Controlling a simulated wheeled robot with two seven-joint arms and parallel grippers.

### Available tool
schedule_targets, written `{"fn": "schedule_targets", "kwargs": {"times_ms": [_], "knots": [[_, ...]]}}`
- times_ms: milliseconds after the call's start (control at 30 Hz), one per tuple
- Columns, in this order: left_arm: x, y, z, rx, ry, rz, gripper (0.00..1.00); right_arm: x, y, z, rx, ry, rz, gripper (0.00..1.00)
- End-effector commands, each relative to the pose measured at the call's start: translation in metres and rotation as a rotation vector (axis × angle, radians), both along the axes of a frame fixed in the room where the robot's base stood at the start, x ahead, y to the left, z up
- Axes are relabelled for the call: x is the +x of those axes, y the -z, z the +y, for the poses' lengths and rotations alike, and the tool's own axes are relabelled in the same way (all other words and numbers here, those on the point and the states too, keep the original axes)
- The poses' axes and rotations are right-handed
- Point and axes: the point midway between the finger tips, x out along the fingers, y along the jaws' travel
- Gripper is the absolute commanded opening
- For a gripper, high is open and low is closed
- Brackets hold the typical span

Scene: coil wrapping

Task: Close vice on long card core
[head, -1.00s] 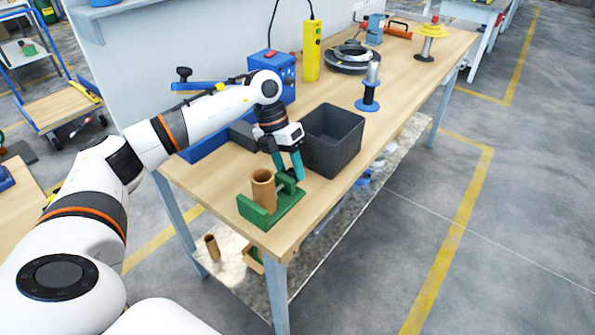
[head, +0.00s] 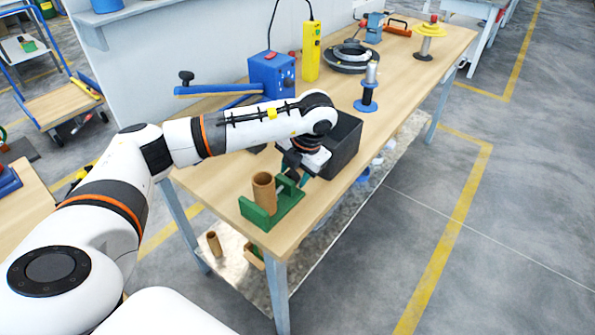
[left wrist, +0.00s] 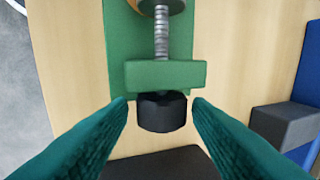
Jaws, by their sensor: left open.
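The green vice (head: 257,214) sits on the near corner of the wooden bench. The brown card core (head: 264,192) stands upright in it. In the left wrist view the vice's green end block (left wrist: 166,75), its threaded screw (left wrist: 161,35) and its black knob (left wrist: 161,111) show, with only the lower edge of the core (left wrist: 165,5) at the top. My left gripper (head: 303,181) is open at the screw end of the vice. In the left wrist view its teal fingers (left wrist: 160,112) stand on either side of the knob, with gaps. My right gripper is not in view.
A dark grey bin (head: 345,145) stands close behind my left gripper. A blue spool (head: 368,90), a blue box (head: 272,75) and a yellow pendant (head: 310,58) stand farther back. The bench's front edge is close to the vice.

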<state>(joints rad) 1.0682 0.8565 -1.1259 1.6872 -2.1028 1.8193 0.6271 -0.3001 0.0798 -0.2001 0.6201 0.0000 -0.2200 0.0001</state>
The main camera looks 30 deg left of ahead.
Motion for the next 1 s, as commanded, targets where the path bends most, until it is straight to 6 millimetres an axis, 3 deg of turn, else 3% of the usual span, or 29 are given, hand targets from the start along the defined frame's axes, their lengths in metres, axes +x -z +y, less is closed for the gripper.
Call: {"fn": "schedule_targets", "kwargs": {"times_ms": [267, 567, 1000], "knots": [[0.0000, 0.0002, 0.0001, 0.028, -0.003, -0.003, 0.45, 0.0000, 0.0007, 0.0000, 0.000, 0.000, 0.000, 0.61], [-0.0001, 0.0029, -0.0081, 0.334, 0.000, -0.029, 0.45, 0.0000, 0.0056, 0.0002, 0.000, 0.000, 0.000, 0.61], [-0.0014, 0.0044, -0.0071, 0.341, -0.003, -0.028, 0.45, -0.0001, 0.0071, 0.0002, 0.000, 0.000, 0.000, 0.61]]}}
